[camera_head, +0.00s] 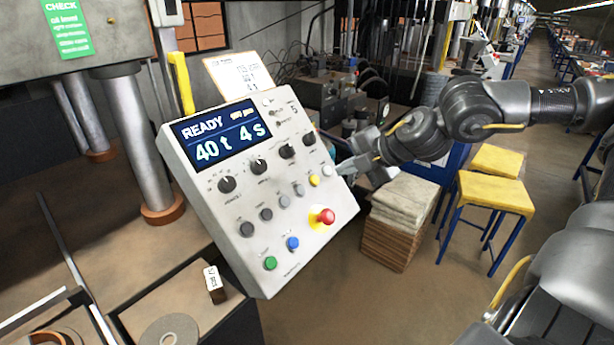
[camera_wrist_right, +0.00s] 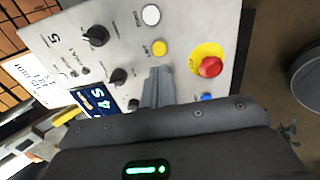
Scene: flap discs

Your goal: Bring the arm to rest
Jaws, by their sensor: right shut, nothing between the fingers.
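My right arm comes in from the right in the head view. Its gripper (camera_head: 345,168) is at the right edge of the grey control panel (camera_head: 225,238), close to the white button (camera_head: 327,171) and the yellow button (camera_head: 314,181). In the right wrist view the fingers (camera_wrist_right: 158,84) are shut and empty, pointing at the panel face just below the yellow button (camera_wrist_right: 160,48). I cannot tell whether the tips touch the panel. The display (camera_head: 222,135) reads "READY 40 t 4 s". My left gripper is not in view.
A red stop button (camera_head: 326,216) on a yellow base sits near the gripper. A stack of pale sheets (camera_head: 404,200) and yellow-topped stools (camera_head: 495,191) stand right of the panel. Steel press columns (camera_head: 135,140) stand at left. Open floor lies at lower right.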

